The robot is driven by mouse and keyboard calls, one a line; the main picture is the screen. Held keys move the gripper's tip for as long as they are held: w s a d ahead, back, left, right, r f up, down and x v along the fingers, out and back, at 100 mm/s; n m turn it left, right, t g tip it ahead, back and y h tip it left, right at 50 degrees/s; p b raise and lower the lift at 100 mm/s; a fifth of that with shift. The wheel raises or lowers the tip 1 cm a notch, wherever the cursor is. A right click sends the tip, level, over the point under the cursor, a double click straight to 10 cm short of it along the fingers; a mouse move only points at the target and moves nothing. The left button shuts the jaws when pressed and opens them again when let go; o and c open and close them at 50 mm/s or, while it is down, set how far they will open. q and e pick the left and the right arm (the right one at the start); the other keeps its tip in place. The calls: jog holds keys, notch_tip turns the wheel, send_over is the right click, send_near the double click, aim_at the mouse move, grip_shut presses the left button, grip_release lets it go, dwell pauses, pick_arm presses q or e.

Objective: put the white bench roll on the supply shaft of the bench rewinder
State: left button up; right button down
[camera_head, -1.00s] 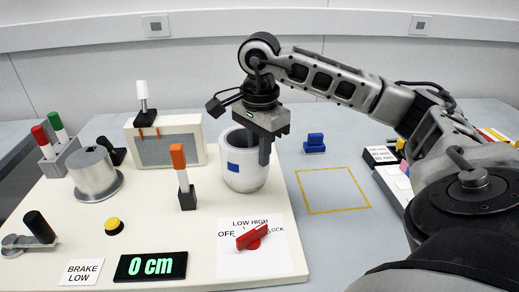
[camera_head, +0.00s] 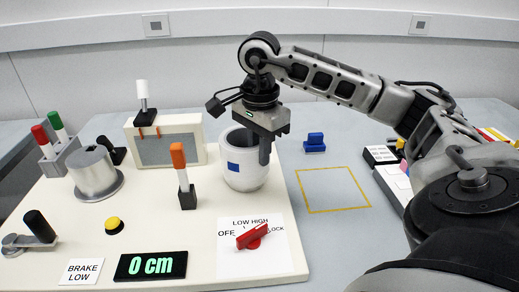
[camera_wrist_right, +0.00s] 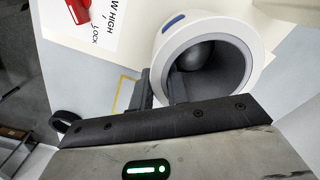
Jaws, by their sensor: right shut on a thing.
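The white bench roll (camera_head: 240,177), an upright hollow cylinder with a blue patch, is at the right part of the bench rewinder's pale board (camera_head: 145,222). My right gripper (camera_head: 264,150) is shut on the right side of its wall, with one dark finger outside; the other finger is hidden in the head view. The right wrist view shows the gripper (camera_wrist_right: 162,88) at the rim of the roll (camera_wrist_right: 250,35). A grey rounded end, possibly the supply shaft (camera_wrist_right: 193,55), shows inside the bore. Whether the roll touches the board cannot be told. My left gripper is out of view.
An orange-topped post (camera_head: 180,165) stands just left of the roll, and a grey-windowed box (camera_head: 170,150) behind it. A metal drum (camera_head: 94,175) is at the left. A red knob (camera_head: 252,236) lies in front. The yellow outlined square (camera_head: 332,190) is empty.

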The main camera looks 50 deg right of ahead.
dwell(0.7)
jog(key=shift+r+p, duration=0.35)
jog(key=shift+p, duration=0.1)
jog(key=shift+r+p, duration=1)
jog(key=shift+r, duration=0.3)
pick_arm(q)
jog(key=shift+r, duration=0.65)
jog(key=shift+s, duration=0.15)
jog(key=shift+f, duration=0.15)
pick_arm(e)
jog(key=shift+f, duration=0.25)
jog(key=shift+f+b, duration=0.15)
jog(key=shift+b, duration=0.2)
pick_arm(q)
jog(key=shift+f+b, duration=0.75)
jog(key=shift+b, duration=0.3)
pick_arm(e)
jog(key=shift+f, duration=1.3)
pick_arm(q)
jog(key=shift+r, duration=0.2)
pick_arm(e)
jog(key=shift+r, duration=0.25)
